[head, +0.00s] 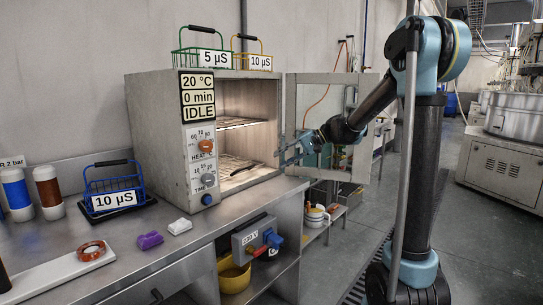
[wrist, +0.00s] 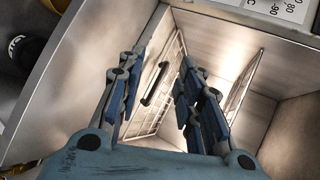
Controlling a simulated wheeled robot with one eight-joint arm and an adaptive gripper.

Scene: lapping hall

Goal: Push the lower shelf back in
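The oven (head: 160,130) stands on the steel bench with its chamber open and lit. The lower wire shelf (head: 232,162) is low in the chamber; a dark elongated piece (head: 242,168) lies on or at it. In the wrist view the lower shelf (wrist: 172,62) shows between and beyond the fingers, with the dark piece (wrist: 155,83) over it. How far the shelf sticks out is unclear. The upper wire shelf (head: 240,123) is above it. My gripper (head: 284,156) is open and empty, just outside the chamber mouth, facing in. I see no contact with the shelf.
The oven door (head: 290,95), with a glass window, is swung open to the right, close by my arm. Wire baskets (head: 200,58) stand on the oven. A blue basket (head: 125,185), bottles (head: 48,190) and small items are on the bench left.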

